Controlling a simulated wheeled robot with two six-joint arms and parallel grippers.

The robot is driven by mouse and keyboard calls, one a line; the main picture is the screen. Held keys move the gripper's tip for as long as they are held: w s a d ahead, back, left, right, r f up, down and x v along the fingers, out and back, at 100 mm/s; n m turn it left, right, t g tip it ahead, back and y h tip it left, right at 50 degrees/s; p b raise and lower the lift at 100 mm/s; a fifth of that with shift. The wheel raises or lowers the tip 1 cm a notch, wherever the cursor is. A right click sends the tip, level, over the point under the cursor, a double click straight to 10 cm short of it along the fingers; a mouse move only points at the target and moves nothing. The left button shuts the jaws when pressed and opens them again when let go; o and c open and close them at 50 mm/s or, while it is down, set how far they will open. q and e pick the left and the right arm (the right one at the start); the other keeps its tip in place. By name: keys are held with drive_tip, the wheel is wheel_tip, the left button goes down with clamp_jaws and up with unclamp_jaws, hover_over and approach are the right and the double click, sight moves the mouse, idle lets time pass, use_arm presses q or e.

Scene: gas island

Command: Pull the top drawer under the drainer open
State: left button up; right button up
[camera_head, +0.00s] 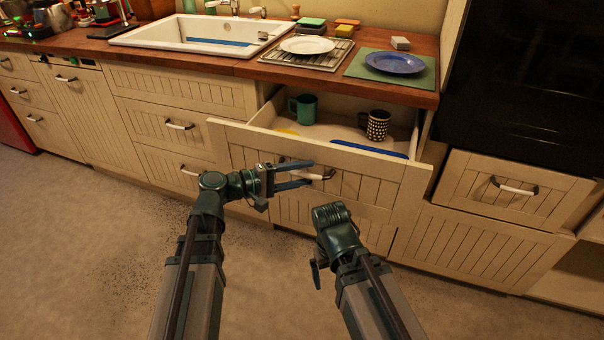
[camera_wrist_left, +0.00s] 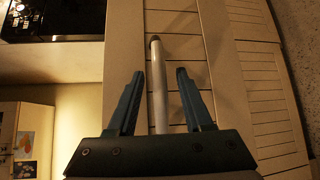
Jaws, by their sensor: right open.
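The top drawer (camera_head: 385,172) under the drainer (camera_head: 328,61) is pulled out, its inside in view. A teal mug (camera_head: 307,110) and a dark mug with light dots (camera_head: 377,125) stand in it. My left gripper (camera_head: 311,173) is at the drawer's pale bar handle (camera_head: 318,177). In the left wrist view the handle (camera_wrist_left: 158,100) runs between the two fingers of the left gripper (camera_wrist_left: 157,73), which are apart with a gap on each side. My right gripper (camera_head: 316,274) is low in front of the drawers and points down; its fingers are mostly hidden.
A white plate (camera_head: 307,45) lies on the drainer and a blue plate (camera_head: 395,63) on a green mat (camera_head: 422,80). The white sink (camera_head: 195,30) is to the left. A dark oven (camera_head: 530,90) stands to the right. The floor (camera_head: 90,240) in front is clear.

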use_arm(q)
drive_tip(key=shift+a, duration=0.1)
drive_tip(key=p+v, duration=0.2)
drive_tip(key=v, duration=1.1)
drive_tip(key=shift+s+a, duration=0.25)
drive_tip(key=shift+d+r, duration=0.1)
drive_tip(key=s+d+m+g+y+p, duration=0.55)
drive_tip(key=d+p, duration=0.45)
drive_tip(key=p, duration=0.2)
drive_tip(key=s+a+r+m+g+y+p, duration=0.1)
drive_tip(key=s+r+m+y+p, duration=0.4)
drive_tip(key=y+p, duration=0.5)
drive_tip(key=shift+s+r+g+y+p, duration=0.25)
drive_tip(key=shift+s+g+y+p, duration=0.15)
drive_tip(key=shift+p, duration=0.75)
